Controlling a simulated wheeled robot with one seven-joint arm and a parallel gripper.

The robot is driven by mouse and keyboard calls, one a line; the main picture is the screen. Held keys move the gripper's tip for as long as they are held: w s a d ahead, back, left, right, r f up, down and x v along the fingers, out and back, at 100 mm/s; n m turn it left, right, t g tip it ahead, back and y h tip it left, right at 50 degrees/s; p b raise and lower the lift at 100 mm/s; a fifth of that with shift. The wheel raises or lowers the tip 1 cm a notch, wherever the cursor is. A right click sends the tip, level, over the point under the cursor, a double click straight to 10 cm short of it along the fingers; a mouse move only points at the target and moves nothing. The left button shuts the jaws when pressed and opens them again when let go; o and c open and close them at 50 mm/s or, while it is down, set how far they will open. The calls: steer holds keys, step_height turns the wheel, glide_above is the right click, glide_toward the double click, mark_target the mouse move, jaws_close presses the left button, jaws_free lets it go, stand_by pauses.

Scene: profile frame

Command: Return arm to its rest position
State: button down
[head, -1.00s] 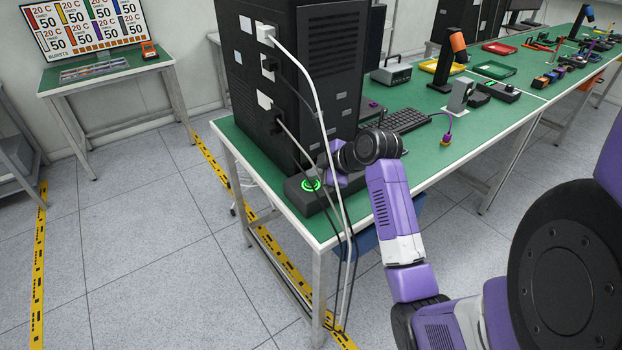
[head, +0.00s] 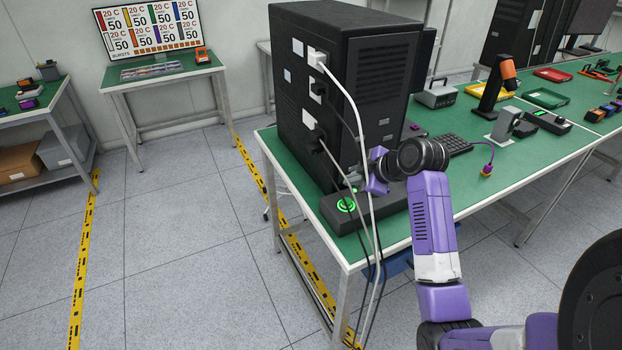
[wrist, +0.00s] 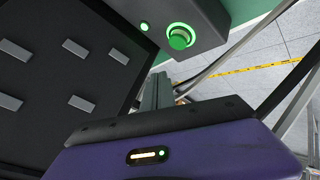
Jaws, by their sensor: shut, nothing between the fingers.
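My gripper (head: 376,181) is at the near end of the green-topped bench (head: 482,190), beside the black computer tower (head: 340,110). It is small in the head view, and a cable crosses close to it. In the wrist view the gripper (wrist: 158,92) shows as narrow grey fingers, shut and empty. The black switch box (head: 385,205) lies on the bench in front of the tower. Its green lit button (head: 347,206) is left of and below my gripper in the head view; the button (wrist: 180,37) also shows in the wrist view, apart from the fingers.
White and black cables (head: 362,150) hang from the tower past the bench edge, close to my gripper. A keyboard (head: 447,145) and a scanner on a stand (head: 497,85) are farther right. The floor (head: 180,220) left of the bench is clear, with yellow tape.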

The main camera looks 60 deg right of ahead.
steer(key=shift+w+d+r, duration=0.1)
steer(key=w+d+r+m+t+h, duration=0.1)
steer(key=d+r+m+t+h, duration=0.2)
steer(key=r+m+h, duration=0.3)
steer(key=s+a+f+m+t+b, duration=0.1)
steer(key=s+a+m, duration=0.1)
steer(key=a, duration=0.8)
steer(key=s+a+f+m+t, duration=0.2)
steer(key=s+a, duration=0.1)
steer(key=a, duration=0.6)
steer(key=s+a+f+m+t+b, duration=0.1)
steer(key=s+a+m, duration=0.1)
steer(key=a, duration=0.8)
steer(key=s+a+f+n+y+b, duration=0.1)
steer(key=s+a+f+n+y, duration=0.1)
steer(key=s+a, duration=0.6)
steer(key=s+a+f+n+y, duration=0.2)
steer(key=s+a+n+y, duration=0.3)
steer(key=s+a+y, duration=0.2)
steer(key=shift+s+a+f+g+b, duration=0.35)
steer(key=shift+s+a+g, duration=0.05)
steer(key=shift+a, duration=0.3)
